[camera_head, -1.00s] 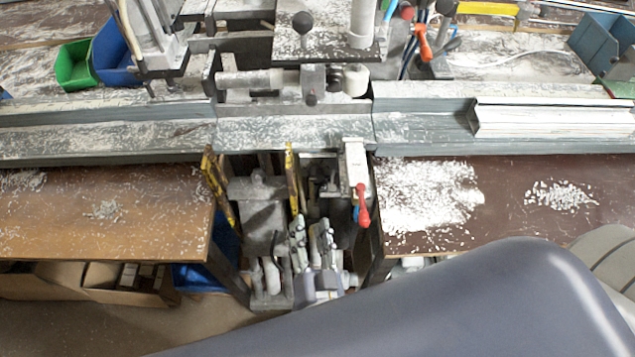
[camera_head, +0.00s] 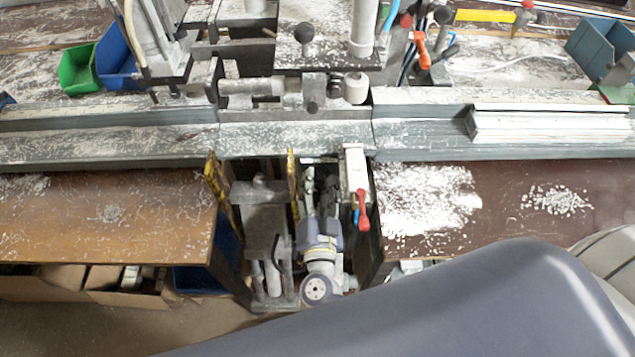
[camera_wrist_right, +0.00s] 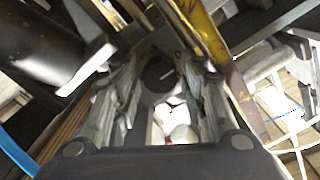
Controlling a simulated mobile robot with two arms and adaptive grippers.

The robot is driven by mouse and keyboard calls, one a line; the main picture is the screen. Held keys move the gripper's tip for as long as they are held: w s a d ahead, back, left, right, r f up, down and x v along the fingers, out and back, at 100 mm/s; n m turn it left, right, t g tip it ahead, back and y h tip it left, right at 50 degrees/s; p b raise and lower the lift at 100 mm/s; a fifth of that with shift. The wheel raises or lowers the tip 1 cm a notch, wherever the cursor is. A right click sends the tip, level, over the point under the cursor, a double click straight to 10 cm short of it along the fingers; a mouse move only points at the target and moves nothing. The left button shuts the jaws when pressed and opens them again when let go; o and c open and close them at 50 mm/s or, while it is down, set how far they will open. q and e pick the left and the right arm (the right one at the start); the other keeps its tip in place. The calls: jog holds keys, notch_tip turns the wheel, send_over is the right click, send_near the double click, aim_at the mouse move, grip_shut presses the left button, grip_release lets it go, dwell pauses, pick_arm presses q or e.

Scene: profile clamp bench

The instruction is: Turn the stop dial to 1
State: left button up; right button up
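My right gripper (camera_head: 321,178) is in the gap below the clamp rail, between the two brown table tops. Its fingers point away from me, spread with space between them. In the right wrist view the two fingers (camera_wrist_right: 158,72) stand apart, and a dark round part (camera_wrist_right: 158,76) shows between and beyond them. I cannot tell whether this part is the stop dial, or whether the fingers touch it. No dial marking or number is readable in either view. My left gripper is not in view.
Yellow-and-black strips (camera_head: 218,180) edge the gap. A red-handled lever (camera_head: 363,209) hangs close to the right of my gripper. The clamp rail (camera_head: 70,147) crosses above, with a white profile (camera_head: 550,124) on its right. My grey arm covers the lower right.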

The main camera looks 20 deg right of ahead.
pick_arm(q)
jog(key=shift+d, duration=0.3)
pick_arm(e)
jog(key=c, duration=0.8)
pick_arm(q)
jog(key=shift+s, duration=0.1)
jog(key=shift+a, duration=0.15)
pick_arm(e)
jog(key=shift+m, duration=0.8)
jog(key=m, duration=0.3)
jog(key=shift+f+b, duration=0.15)
jog(key=shift+b, duration=0.2)
jog(key=m+b, duration=0.1)
jog(key=m, duration=0.2)
jog(key=shift+m, duration=0.4)
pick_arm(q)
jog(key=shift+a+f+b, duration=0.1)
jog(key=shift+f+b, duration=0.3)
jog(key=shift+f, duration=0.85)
pick_arm(e)
jog(key=shift+m, duration=1.6)
